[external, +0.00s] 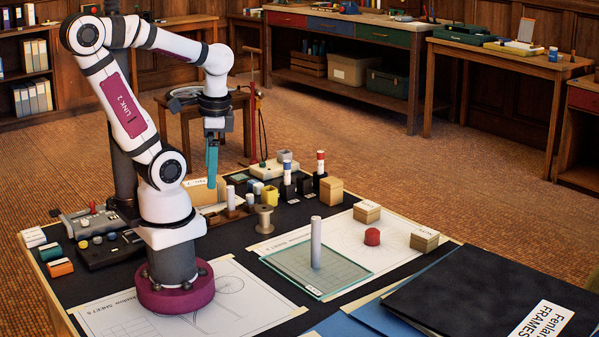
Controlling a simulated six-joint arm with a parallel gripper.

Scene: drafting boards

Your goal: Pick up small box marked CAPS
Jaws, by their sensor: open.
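Two small tan boxes with white labels stand on the paper sheet at the right of the board: one farther back (367,212) and one nearer the right corner (424,241). Their lettering is too small for me to read surely, so I cannot tell which is marked CAPS. A third tan box (331,191) stands behind them, with no readable label. My gripper (212,172) points down with teal fingers, above the back part of the board. It is open and empty, well left of these boxes and apart from them.
A white cylinder (316,242) stands upright on a glass plate (285,262). A red knob (372,236) sits between the two labelled boxes. A spool (264,219) and several bottles and holders crowd the area below my gripper. Dark folders (450,290) cover the front right.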

